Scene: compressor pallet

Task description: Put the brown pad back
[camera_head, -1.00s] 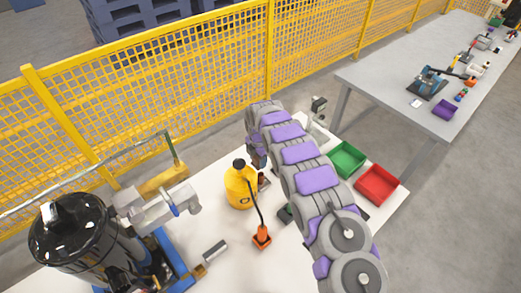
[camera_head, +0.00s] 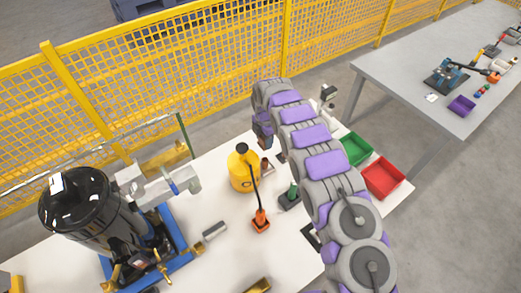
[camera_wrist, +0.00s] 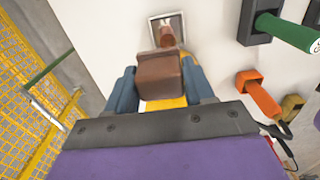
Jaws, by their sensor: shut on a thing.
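The brown pad (camera_wrist: 160,75) is a small block between the blue-grey fingers of my gripper (camera_wrist: 161,82) in the wrist view. The gripper is shut on it. Beyond the pad, a brown piece (camera_wrist: 167,35) shows within a grey square frame (camera_wrist: 181,22) on the white table. Whether the pad touches that piece is unclear. In the head view my gripper (camera_head: 263,135) is behind and right of the yellow can (camera_head: 241,175), and the pad cannot be made out clearly there.
A green-handled tool (camera_wrist: 285,30) and an orange holder (camera_wrist: 258,95) stand to the right in the wrist view. Green (camera_head: 356,149) and red (camera_head: 383,179) bins sit at the table's right end. A black tank (camera_head: 85,210) is at left; a yellow fence (camera_head: 220,75) runs behind.

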